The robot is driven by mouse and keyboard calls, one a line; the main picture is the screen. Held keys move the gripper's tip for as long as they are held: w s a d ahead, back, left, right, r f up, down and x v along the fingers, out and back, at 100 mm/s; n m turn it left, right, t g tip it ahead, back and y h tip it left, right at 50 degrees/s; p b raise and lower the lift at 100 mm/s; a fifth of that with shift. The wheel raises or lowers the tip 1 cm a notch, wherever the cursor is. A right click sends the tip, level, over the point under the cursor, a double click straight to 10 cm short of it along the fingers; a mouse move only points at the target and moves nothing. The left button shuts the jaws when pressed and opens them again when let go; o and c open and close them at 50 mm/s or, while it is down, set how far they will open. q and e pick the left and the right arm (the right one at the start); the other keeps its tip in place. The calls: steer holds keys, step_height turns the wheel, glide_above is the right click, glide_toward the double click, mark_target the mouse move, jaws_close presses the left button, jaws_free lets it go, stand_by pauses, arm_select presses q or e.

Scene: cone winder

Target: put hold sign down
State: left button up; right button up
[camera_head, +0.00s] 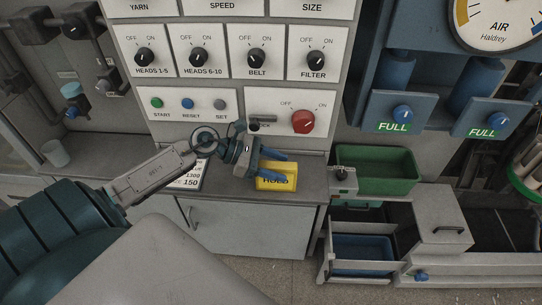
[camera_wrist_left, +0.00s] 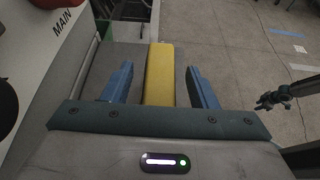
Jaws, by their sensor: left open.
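The yellow hold sign (camera_head: 277,183) stands on the grey ledge below the control panel, its lettering partly covered by my gripper in the head view. My left gripper (camera_head: 284,162) reaches in from the left, with its blue fingers over the sign's upper part. In the left wrist view, the sign (camera_wrist_left: 159,75) lies between the two open fingers (camera_wrist_left: 162,85), with a gap on each side.
A white card with numbers (camera_head: 190,178) stands on the ledge left of the sign. The panel with knobs and a red switch (camera_head: 303,122) rises behind. A green bin (camera_head: 376,170) and an open drawer (camera_head: 362,247) are at the right.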

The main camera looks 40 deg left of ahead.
arm_select(q)
steer(key=shift+a, duration=0.1)
steer(key=shift+b+v, duration=0.45)
steer(key=shift+v, duration=2)
steer(key=shift+s+a+r+p, duration=0.25)
steer(key=shift+a+r+p, duration=0.1)
steer(key=shift+p, duration=0.1)
steer(key=p+v, duration=0.6)
steer(key=shift+p, duration=0.35)
steer(key=shift+w+f, duration=0.1)
steer(key=shift+f, duration=0.05)
